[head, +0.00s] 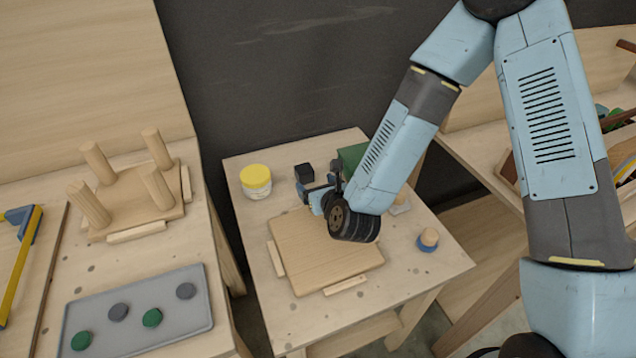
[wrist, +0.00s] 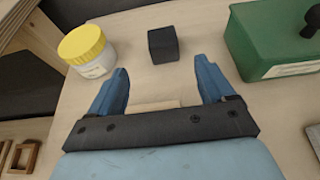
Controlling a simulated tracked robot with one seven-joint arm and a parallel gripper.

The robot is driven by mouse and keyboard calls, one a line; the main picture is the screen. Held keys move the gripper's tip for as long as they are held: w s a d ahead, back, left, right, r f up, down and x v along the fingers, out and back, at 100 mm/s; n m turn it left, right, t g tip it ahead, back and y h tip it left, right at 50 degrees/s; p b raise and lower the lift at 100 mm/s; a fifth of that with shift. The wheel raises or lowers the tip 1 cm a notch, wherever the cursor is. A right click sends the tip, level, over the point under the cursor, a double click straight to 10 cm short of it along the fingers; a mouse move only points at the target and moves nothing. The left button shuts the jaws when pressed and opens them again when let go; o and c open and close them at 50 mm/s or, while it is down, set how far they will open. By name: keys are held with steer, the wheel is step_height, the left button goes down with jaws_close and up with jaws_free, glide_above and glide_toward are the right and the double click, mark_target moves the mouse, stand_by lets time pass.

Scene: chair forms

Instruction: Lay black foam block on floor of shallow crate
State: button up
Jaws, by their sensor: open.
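The black foam block (head: 304,172) is a small dark cube on the middle wooden table, behind the flat wooden panel. In the wrist view the block (wrist: 163,44) stands beyond my fingertips, between the yellow-lidded jar and the green box. My gripper (wrist: 161,70) is open and empty, its blue fingers either side of the line to the block and apart from it. In the head view my gripper (head: 316,190) is just in front of the block, partly hidden by my wrist. I cannot tell for sure which thing is the shallow crate.
The yellow-lidded jar (head: 256,180) and green box (head: 352,160) flank the block. A wooden panel (head: 320,255) lies in front. The left table holds an upturned stool form (head: 130,200) and a grey tray (head: 140,325) with several discs.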

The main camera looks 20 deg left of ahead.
steer(key=shift+s+d+r, duration=0.1)
steer(key=shift+d, duration=0.25)
steer(key=w+d+r+n+g+h, duration=0.1)
steer(key=w+d+r+n+h, duration=0.25)
steer(key=d+r+n, duration=0.6)
steer(key=w+d+r+n+h, duration=0.2)
steer(key=w+d+r+n, duration=0.4)
steer(key=d+r, duration=0.5)
steer(key=s+d+r+n+h, duration=0.1)
steer(key=s+d+r+n, duration=0.2)
steer(key=d, duration=0.4)
steer(key=s+d+r+n+g+h, duration=0.1)
steer(key=s+d+r+n, duration=0.3)
steer(key=d, duration=0.3)
steer(key=shift+s+d+r, duration=0.2)
steer(key=shift+s+r, duration=0.2)
steer(key=shift+s, duration=0.05)
steer(key=s+d+r+n, duration=0.1)
steer(key=s+d, duration=0.2)
steer(key=s, duration=0.1)
steer(key=s+d+r+n+g+h, duration=0.1)
steer(key=s+d+r+n, duration=0.1)
steer(key=s+d, duration=0.1)
steer(key=s+d+r+n+g+h, duration=0.1)
steer(key=s+d+r, duration=0.1)
steer(key=s+d, duration=0.2)
steer(key=shift+s+n, duration=0.35)
steer(key=shift+s, duration=0.7)
